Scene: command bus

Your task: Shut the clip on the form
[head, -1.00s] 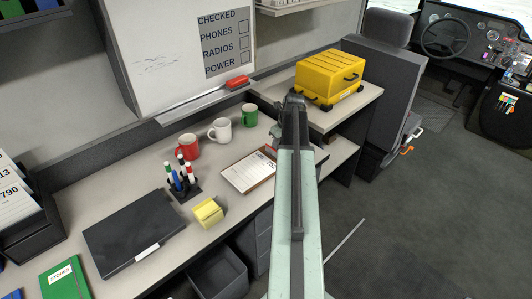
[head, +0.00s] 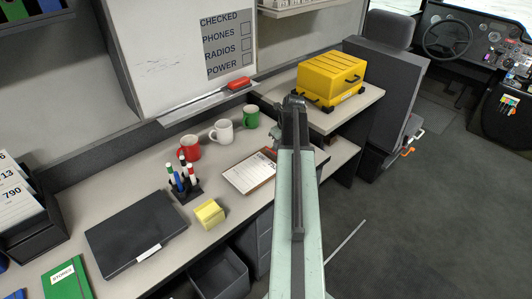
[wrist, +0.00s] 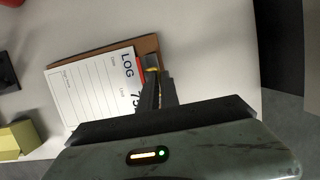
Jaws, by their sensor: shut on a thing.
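The form (head: 247,173) is a white printed sheet on a brown clipboard (head: 262,186) on the desk. In the wrist view the form (wrist: 92,92) shows the word LOG and lies on the brown board (wrist: 95,57). My gripper (wrist: 154,78) is at the board's right edge in that view, beside the LOG heading, with its dark fingers shut on the clip. The clip is mostly hidden by the fingers; a small yellow piece shows between them.
Red (head: 189,147), white (head: 222,131) and green mugs (head: 251,115) stand behind the clipboard. A pen holder (head: 186,190), yellow note block (head: 209,213) and dark laptop-like case (head: 135,232) lie left. A yellow case (head: 330,76) sits on the farther surface.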

